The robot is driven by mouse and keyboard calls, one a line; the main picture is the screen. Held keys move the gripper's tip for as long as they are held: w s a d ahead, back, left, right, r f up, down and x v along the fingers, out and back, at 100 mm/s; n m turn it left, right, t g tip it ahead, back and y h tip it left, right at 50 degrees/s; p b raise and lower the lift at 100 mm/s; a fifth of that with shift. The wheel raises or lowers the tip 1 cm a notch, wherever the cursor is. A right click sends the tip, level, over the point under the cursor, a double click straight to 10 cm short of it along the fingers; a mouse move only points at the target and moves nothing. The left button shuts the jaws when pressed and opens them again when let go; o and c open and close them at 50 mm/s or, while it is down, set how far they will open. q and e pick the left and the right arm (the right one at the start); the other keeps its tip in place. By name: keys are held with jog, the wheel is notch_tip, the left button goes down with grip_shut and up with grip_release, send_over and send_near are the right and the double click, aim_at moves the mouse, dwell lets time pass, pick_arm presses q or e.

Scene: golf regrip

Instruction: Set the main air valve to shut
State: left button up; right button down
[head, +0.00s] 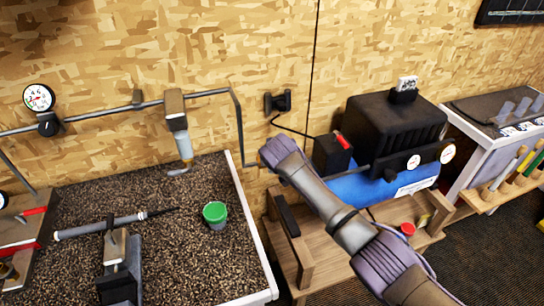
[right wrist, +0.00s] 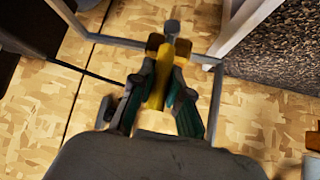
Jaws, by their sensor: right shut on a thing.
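The main air valve shows in the right wrist view as a yellow lever (right wrist: 158,82) by a grey pipe (right wrist: 116,41). My right gripper (right wrist: 168,48) is shut on this lever, with one finger on each side. The lever points roughly across the nearby pipe run, but I cannot tell the valve's exact setting. In the head view my right arm reaches up left past the compressor (head: 392,128) to the pipe's lower end (head: 243,150). There my own wrist hides the lever and the fingers. My left gripper is not clearly in view.
A gravel-topped bench (head: 195,262) at left holds a green cup (head: 215,214), a club shaft (head: 95,228) and a vise (head: 120,280). A pressure gauge (head: 39,98) sits on the wall pipe. The compressor stands on a wooden stand (head: 290,245) close to my right forearm.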

pick_arm(q)
jog(key=shift+s, duration=0.2)
pick_arm(e)
jog(key=shift+f, duration=0.1)
jog(key=c, duration=1.2)
grip_release()
pick_arm(q)
jog(key=shift+s, duration=0.1)
pick_arm(e)
jog(key=shift+o, duration=0.4)
pick_arm(q)
jog(key=shift+s, duration=0.15)
pick_arm(e)
jog(key=v, duration=1.2)
jog(key=shift+a, duration=0.1)
